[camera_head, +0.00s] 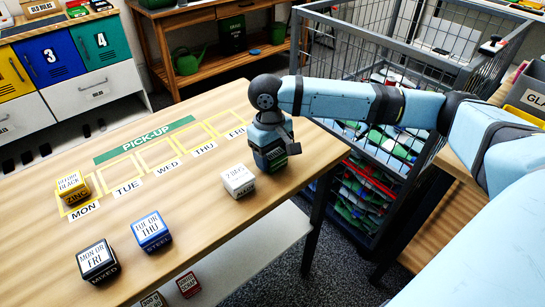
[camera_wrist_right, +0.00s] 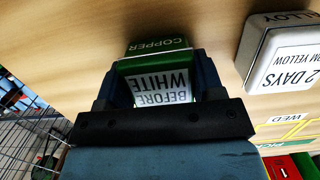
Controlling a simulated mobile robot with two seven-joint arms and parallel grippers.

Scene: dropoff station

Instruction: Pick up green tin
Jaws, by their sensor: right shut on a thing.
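The green tin (camera_wrist_right: 158,46) sits between the fingers of my right gripper (camera_wrist_right: 158,82) in the right wrist view. Its white label reads "BEFORE WHITE" and its green side reads "COPPER". In the head view the green tin (camera_head: 270,157) shows below my right gripper (camera_head: 268,137) at the right part of the table. The right gripper is shut on it. I cannot tell whether the tin touches the table. My left gripper is in neither view.
A white tin (camera_head: 238,181) stands close to the left of the green tin. A blue tin (camera_head: 151,232), a black tin (camera_head: 97,261) and a yellow tin (camera_head: 73,187) stand further left on the wooden table (camera_head: 200,215). A wire cage cart (camera_head: 372,60) stands beyond the right edge.

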